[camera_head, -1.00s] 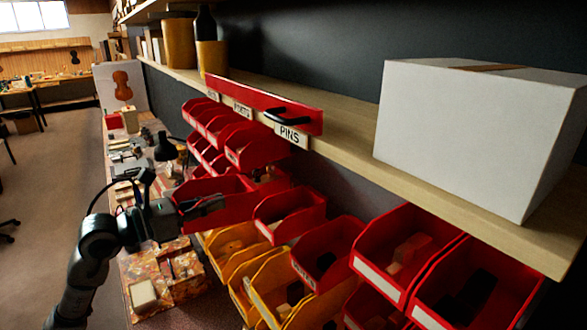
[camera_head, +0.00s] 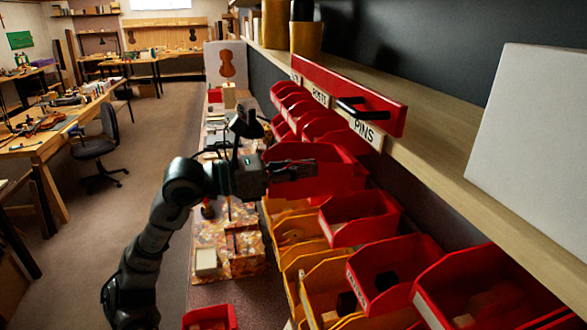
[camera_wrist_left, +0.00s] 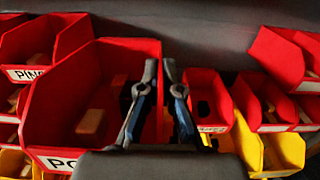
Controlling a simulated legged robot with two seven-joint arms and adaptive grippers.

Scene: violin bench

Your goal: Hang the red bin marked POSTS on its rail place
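The red POSTS bin (camera_head: 345,185) is raised in front of the rows of bins; in the left wrist view it fills the left half, its front label (camera_wrist_left: 56,162) partly hidden, with pale blocks inside. My left gripper (camera_head: 312,166) is at the bin's side in the head view. In the left wrist view the fingers (camera_wrist_left: 160,80) are close together on either side of the bin's right wall, shut on it. A POSTS label (camera_head: 320,98) is on the shelf edge, beside the PINS label (camera_head: 365,131). My right gripper is not in view.
Red bins (camera_head: 395,270) and yellow bins (camera_head: 295,230) hang close around the held bin. A red bar with a black handle (camera_head: 362,107) lies on the shelf, near a white box (camera_head: 530,140). The bench (camera_head: 230,245) below is cluttered.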

